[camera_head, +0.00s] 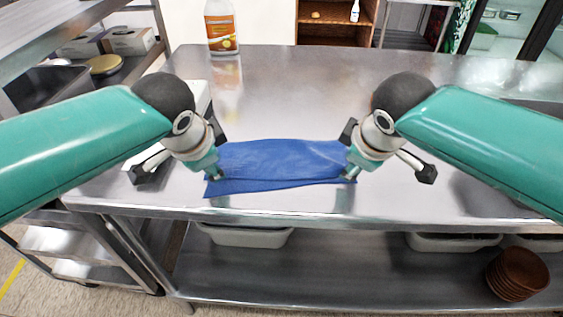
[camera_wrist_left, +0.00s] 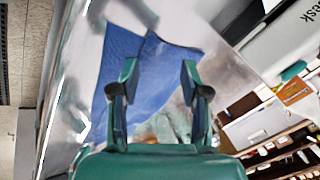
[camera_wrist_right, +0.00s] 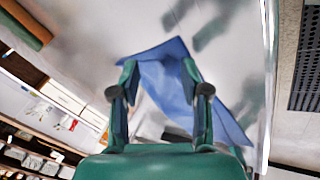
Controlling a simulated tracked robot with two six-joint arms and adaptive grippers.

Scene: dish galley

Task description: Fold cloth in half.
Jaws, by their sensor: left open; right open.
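The blue cloth (camera_head: 280,160) lies on the steel table between my two grippers. A second edge runs across it near the front, with a strip showing below, deeper at the left; it looks like two layers. My left gripper (camera_head: 213,172) is at the cloth's left end, and my right gripper (camera_head: 350,172) is at its right end. In the left wrist view the open fingers (camera_wrist_left: 159,72) are over the cloth (camera_wrist_left: 150,92). In the right wrist view the open fingers (camera_wrist_right: 160,70) straddle part of the cloth (camera_wrist_right: 165,85). Contact cannot be told.
The steel table (camera_head: 290,95) is clear behind the cloth. A bottle with an orange label (camera_head: 221,28) stands at the back left. A white object (camera_head: 200,98) lies partly behind my left arm. Brown bowls (camera_head: 517,274) and pale bins (camera_head: 245,237) are on the shelf below.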

